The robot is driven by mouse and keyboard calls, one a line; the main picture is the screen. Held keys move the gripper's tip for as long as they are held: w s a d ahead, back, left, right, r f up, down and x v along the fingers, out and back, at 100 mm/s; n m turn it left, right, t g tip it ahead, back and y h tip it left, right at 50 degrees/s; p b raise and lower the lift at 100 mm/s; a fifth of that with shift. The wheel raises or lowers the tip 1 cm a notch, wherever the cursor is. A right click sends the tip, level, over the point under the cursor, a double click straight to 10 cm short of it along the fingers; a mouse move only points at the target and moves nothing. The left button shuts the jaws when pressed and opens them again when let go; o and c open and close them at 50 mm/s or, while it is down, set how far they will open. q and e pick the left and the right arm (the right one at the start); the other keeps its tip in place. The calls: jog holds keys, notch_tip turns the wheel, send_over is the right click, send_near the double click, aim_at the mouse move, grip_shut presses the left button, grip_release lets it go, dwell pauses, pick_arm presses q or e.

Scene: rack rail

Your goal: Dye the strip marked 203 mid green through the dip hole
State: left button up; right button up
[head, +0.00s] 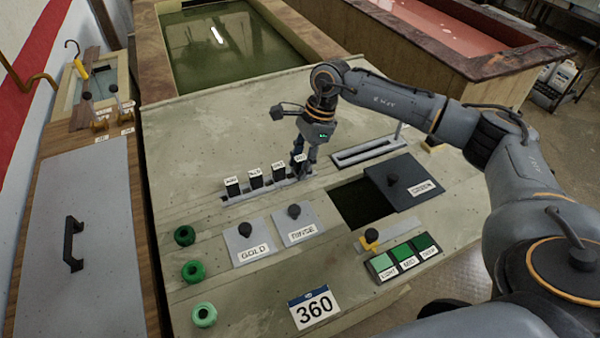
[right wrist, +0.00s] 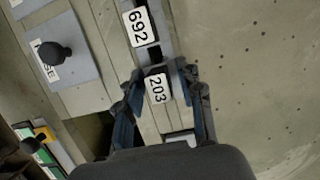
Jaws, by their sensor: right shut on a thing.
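The strip marked 203 (right wrist: 157,88) is at the right end of the row in the rack rail (head: 240,198). My right gripper (head: 299,166) reaches down over it, with its fingers closed on either side of its top; the right wrist view shows them too (right wrist: 162,98). I cannot tell whether the strip is lifted. The dip hole (head: 358,205) is open and dark, with a grey lid (head: 402,182), apparently labelled GREEN, beside it. My left gripper is not in view.
Other black strips (head: 255,179) stand left in the rail, one marked 692 (right wrist: 138,26). GOLD (head: 250,245) and RINSE (head: 296,226) lids cover the panel in front. A slotted rack (head: 368,151) lies to the right. Green rings (head: 193,271) sit at left.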

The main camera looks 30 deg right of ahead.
dwell(0.5)
pick_arm(q)
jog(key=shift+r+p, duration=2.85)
jog(key=shift+p, duration=0.05)
pick_arm(e)
jog(key=shift+r, duration=5.55)
